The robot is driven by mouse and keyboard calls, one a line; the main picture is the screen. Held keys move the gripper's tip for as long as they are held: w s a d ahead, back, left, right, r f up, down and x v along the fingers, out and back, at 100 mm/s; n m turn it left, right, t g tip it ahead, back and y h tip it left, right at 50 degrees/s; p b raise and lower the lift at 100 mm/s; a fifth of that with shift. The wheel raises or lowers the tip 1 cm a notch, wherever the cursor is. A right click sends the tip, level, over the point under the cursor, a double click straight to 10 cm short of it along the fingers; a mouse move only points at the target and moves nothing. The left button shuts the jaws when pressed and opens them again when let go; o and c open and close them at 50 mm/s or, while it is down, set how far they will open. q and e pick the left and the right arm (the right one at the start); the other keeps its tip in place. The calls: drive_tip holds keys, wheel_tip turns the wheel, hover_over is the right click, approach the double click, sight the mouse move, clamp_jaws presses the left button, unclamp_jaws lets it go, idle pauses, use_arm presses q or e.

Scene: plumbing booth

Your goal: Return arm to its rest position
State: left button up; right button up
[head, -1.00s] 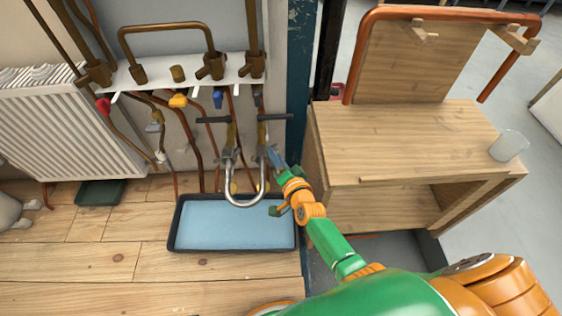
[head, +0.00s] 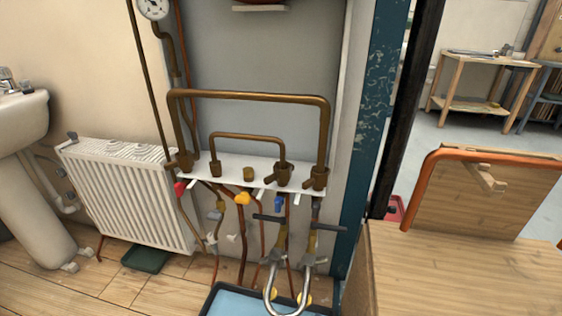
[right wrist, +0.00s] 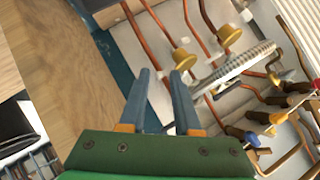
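My right gripper (right wrist: 160,74) shows only in the right wrist view. Its two blue-grey fingers are parted, with nothing between them. A silvery braided hose (right wrist: 237,66) passes just to the right of the fingers; I cannot tell whether it touches them. In the head view a U-shaped silver hose (head: 284,311) hangs below two valves with black handles. Neither of my arms shows in the head view, and my left gripper is in no view.
A white manifold shelf (head: 233,172) carries brass pipes on the wall. A white radiator (head: 135,200) stands left of it. A blue tray (head: 232,302) lies on the floor below. A wooden bench (head: 450,282) stands at right, beyond a blue post (head: 372,120).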

drive_tip(key=s+d+f+n+g+h, duration=0.1)
drive_tip(key=s+d+f+n+g, duration=0.15)
drive_tip(key=s+f, duration=0.4)
drive_tip(key=s+d+f+n+g, duration=0.1)
drive_tip(key=s+f+n+g, duration=0.25)
drive_tip(key=s, duration=0.65)
drive_tip(key=s+d+f+n+g+h, duration=0.1)
drive_tip(key=s+f+n+g, duration=0.3)
drive_tip(key=s, duration=0.4)
use_arm(q)
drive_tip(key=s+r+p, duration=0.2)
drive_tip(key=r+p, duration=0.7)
drive_tip(key=p, duration=0.1)
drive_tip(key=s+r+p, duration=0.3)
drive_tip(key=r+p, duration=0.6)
drive_tip(key=p, duration=0.2)
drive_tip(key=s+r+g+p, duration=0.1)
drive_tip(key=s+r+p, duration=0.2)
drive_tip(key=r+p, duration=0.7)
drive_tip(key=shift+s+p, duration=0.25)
drive_tip(key=shift+p, duration=0.3)
use_arm(e)
drive_tip(key=s+r, duration=0.4)
drive_tip(key=r, duration=1)
drive_tip(key=s+r+m, duration=0.1)
drive_tip(key=s+r, duration=0.2)
drive_tip(key=r, duration=1)
drive_tip(key=shift+s+d+r+g, duration=0.15)
drive_tip(key=shift+s+r+g, duration=0.15)
drive_tip(key=shift+s+r, duration=0.1)
